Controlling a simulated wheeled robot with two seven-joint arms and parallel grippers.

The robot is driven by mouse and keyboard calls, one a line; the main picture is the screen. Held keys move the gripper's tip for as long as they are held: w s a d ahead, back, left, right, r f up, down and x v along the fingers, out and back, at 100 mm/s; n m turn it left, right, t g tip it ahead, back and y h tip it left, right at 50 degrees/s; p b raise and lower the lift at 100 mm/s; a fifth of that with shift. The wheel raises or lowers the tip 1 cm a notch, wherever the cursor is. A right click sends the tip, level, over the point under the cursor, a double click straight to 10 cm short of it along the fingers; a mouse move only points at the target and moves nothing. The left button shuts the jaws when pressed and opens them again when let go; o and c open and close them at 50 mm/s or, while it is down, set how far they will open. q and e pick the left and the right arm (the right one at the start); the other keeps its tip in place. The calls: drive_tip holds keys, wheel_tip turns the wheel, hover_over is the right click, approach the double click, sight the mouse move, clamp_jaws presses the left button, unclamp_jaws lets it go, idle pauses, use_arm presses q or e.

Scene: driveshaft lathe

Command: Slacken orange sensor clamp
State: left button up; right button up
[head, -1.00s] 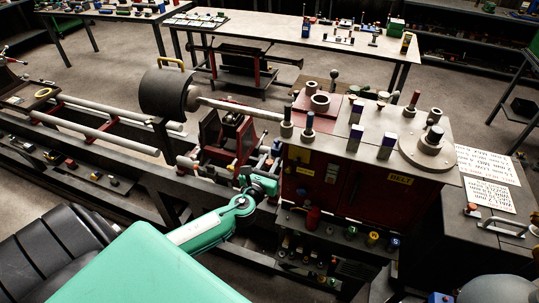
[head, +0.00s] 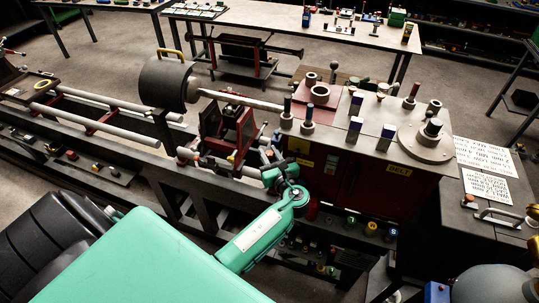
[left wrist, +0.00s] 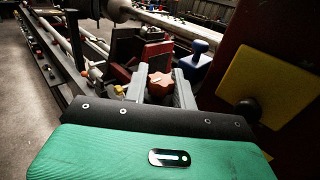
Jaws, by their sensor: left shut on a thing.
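The orange sensor clamp shows in the left wrist view as an orange lobed knob (left wrist: 160,82). My left gripper (left wrist: 159,90) has its two grey fingers on either side of this knob and is shut on it. In the head view my left gripper (head: 270,157) is at the gap between the red carriage (head: 228,132) and the dark red machine housing (head: 350,176). My right gripper is not in view.
A blue handle (left wrist: 197,60) stands just beyond the knob. A yellow plate (left wrist: 262,85) with a dark knob is close on the right. A grey shaft (head: 240,99) and long rails (head: 100,118) run left from the housing. The housing top carries several posts.

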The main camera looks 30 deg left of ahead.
use_arm(q)
drive_tip(key=shift+n+g, duration=0.3)
drive_tip(key=shift+g, duration=0.1)
drive_tip(key=o, duration=1)
drive_tip(key=shift+c, duration=0.2)
drive_tip(key=shift+d, duration=0.1)
drive_tip(key=shift+s+d+f+b, duration=0.1)
drive_tip(key=shift+s+d+b, duration=0.1)
drive_tip(key=shift+d+b, duration=0.1)
drive_tip(key=b+v, duration=0.5)
drive_tip(key=v, duration=0.8)
drive_tip(key=shift+w+f, duration=0.15)
